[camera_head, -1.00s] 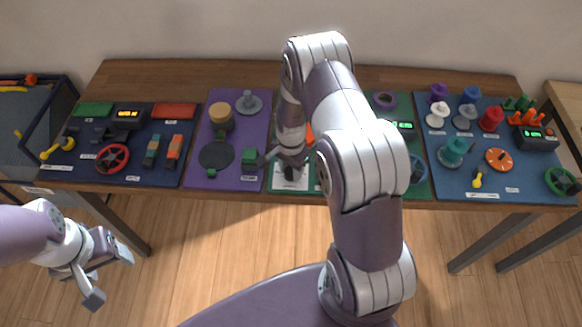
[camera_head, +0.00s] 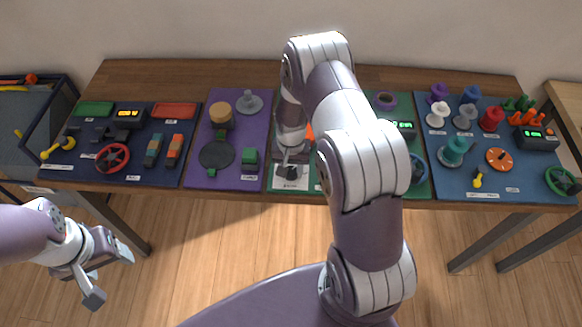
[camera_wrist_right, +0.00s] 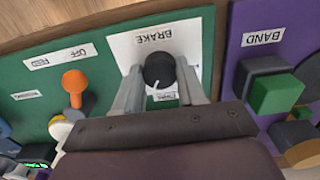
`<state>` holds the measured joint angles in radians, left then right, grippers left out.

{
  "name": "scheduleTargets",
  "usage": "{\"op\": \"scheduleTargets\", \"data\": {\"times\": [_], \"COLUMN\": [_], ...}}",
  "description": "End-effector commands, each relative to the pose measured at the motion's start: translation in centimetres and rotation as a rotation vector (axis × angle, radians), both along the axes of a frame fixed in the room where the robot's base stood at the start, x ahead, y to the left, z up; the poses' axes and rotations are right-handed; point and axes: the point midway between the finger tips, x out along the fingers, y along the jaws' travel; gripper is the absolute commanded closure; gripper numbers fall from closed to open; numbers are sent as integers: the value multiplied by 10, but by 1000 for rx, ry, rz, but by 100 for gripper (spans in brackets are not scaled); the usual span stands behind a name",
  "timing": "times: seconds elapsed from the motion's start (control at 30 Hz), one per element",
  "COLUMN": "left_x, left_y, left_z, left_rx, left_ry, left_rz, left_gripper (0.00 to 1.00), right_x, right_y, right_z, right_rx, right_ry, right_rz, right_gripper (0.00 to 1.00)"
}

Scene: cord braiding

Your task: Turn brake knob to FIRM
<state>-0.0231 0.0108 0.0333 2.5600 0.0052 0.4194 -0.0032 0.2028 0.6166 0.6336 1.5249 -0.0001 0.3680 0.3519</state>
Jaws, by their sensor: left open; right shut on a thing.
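The brake knob (camera_wrist_right: 159,68) is a round black knob with a white pointer line, on a white plate marked BRAKE (camera_wrist_right: 165,38), upside down in the right wrist view. My right gripper (camera_wrist_right: 160,75) is shut on the knob, one finger on each side. In the head view the knob (camera_head: 291,172) sits at the front of the green mat, under my right gripper (camera_head: 291,160). My left gripper (camera_head: 98,277) is open and empty, off the table at lower left.
In the right wrist view an orange knob (camera_wrist_right: 74,82) stands left of the brake plate. A green block (camera_wrist_right: 275,94) by the BAND label is on the purple mat at right. My right arm hides much of the green mat (camera_head: 424,180) in the head view.

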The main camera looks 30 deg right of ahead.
Motion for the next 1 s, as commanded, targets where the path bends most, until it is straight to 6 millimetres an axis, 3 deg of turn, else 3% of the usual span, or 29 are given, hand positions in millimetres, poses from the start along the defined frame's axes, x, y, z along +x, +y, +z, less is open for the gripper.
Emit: {"op": "scheduleTargets", "data": {"times": [0.5,1.0], "left_x": [0,0], "left_y": [0,0], "left_z": [0,0], "left_rx": [0,0], "left_ry": [0,0], "left_rz": [0,0], "left_gripper": [34,34], "right_x": [3,4], "right_y": [0,0], "right_z": [2,2], "right_rx": [-3,-4], "right_ry": [-7,-9], "right_rz": [425,588], "right_gripper": [91,91]}}
